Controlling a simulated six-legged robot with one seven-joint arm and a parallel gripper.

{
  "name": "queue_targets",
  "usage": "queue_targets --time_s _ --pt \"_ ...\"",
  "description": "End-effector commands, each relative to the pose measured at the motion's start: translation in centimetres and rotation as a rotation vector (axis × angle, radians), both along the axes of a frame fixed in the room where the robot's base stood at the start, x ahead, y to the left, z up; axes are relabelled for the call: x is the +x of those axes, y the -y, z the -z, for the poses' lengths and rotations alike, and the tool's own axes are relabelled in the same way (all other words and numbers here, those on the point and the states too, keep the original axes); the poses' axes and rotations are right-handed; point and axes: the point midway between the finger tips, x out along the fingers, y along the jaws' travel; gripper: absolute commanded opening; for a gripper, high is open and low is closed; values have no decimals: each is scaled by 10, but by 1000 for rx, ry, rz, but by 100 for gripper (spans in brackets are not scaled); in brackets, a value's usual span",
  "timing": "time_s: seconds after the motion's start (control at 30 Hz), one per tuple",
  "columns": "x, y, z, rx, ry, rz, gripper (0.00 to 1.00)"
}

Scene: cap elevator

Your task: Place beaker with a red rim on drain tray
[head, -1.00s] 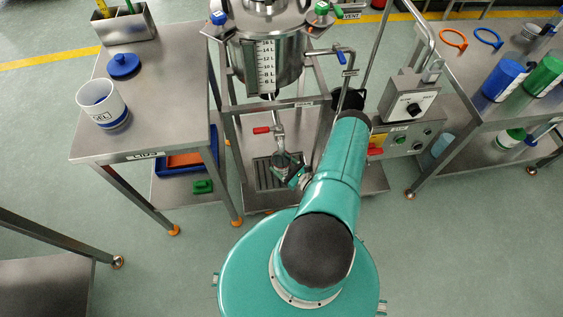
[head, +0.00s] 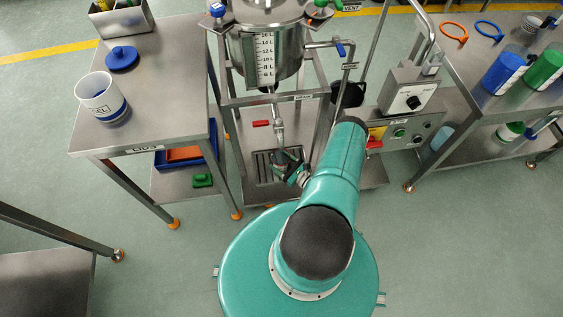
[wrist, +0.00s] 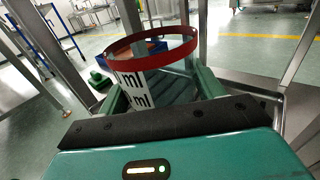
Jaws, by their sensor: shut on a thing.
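The clear beaker with a red rim (wrist: 134,84) is upright or slightly tilted between the green fingers of my gripper (wrist: 160,88) in the wrist view. Black "ml" marks on white show on its side. My gripper is shut on it. In the head view my gripper (head: 291,168) is low in front of the steel vessel, at the drain tray (head: 264,174), a slotted grate under the outlet. The beaker is hard to make out there. Whether its base touches the tray is hidden.
The steel vessel (head: 270,55) stands in a frame above the tray, with a red-handled valve (head: 262,124) on its outlet. Frame legs stand close on both sides. A control box (head: 410,93) is at right.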

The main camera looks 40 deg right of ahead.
Motion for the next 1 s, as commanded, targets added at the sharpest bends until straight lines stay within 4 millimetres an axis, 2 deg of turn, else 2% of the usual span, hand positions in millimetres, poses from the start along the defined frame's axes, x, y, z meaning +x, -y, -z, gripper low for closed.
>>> queue_targets --time_s 0.47,1.0 --pt "0 0 -1 0 0 0 44" --pt "0 1 -37 0 1 0 44"
